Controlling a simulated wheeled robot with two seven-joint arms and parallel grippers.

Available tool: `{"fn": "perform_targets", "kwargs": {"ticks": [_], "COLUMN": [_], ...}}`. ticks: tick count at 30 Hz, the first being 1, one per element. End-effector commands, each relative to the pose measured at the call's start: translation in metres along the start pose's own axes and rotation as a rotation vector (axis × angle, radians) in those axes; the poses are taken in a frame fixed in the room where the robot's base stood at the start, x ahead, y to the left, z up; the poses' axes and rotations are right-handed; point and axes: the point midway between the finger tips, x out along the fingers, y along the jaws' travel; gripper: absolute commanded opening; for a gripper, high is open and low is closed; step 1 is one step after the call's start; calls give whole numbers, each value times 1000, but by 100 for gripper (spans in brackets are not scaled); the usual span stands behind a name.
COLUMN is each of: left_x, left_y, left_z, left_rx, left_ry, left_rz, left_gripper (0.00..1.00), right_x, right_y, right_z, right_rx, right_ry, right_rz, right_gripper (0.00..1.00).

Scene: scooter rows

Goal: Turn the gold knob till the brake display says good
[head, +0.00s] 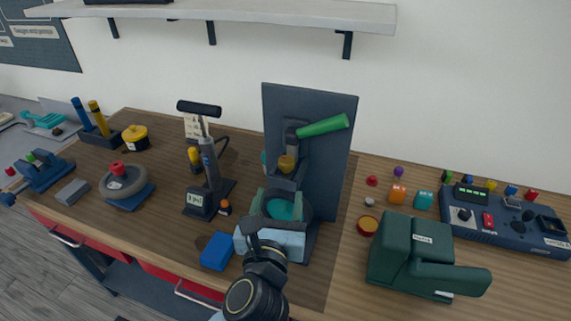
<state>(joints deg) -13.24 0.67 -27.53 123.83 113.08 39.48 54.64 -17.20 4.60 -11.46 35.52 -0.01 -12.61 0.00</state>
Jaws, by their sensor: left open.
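The gold knob (286,163) sits on a dark upright brake stand (333,165) near the middle of the bench, below a lever with a green grip (324,126). My left gripper (281,198), pale blue with greenish fingers, is open just in front of and below the knob. It appears apart from the knob, though the exact gap is hard to judge. A teal round part shows between the fingers. A small display with green marks (470,194) is on a dark console at the right; its text is too small to read. My right gripper is not in view.
A floor pump (209,165) stands left of the stand, with a blue block (217,251) in front. A dark green machine (412,250) and small coloured pieces are at the right. A shelf (240,12) hangs above.

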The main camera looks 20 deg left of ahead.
Motion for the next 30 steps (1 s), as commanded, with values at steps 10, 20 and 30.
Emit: {"fn": "perform_targets", "kwargs": {"ticks": [10, 20, 30], "left_x": [73, 100, 100], "left_y": [0, 0, 0], "left_z": [2, 0, 0], "left_rx": [5, 4, 4], "left_ry": [-3, -1, -1], "left_rz": [0, 0, 0], "left_gripper": [56, 56, 44], "right_x": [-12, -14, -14], "right_y": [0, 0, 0], "right_z": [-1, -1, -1], "right_rx": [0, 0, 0], "right_ry": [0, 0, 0], "right_rz": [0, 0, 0], "right_gripper": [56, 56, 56]}}
